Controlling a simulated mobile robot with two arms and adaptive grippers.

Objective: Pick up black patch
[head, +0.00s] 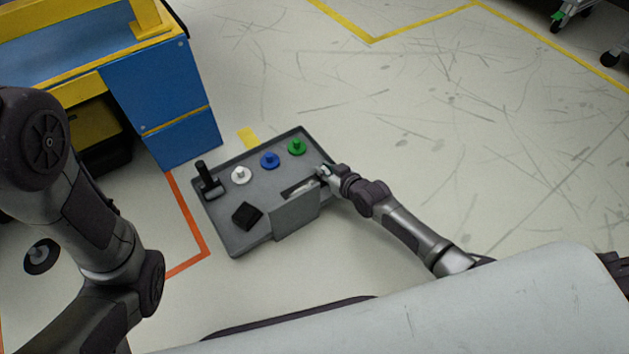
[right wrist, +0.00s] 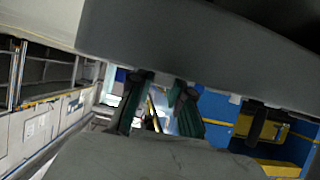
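The black patch (head: 247,215) is a small dark square lying on the grey dashboard module (head: 228,236), near its front left. My right gripper (head: 323,174) is at the module's right side, beside the slot of the raised grey box, well to the right of the patch. In the right wrist view its two dark fingers (right wrist: 160,98) stand apart with a gap and nothing held between them. The patch cannot be made out in that view. My left arm comes in at the left of the head view; its gripper is out of view.
The module carries a black lever (head: 207,180) and white (head: 241,175), blue (head: 270,160) and green (head: 297,146) knobs. A raised grey box (head: 297,215) stands at its front. A blue and yellow workbench (head: 165,90) is behind left. Floor to the right is free.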

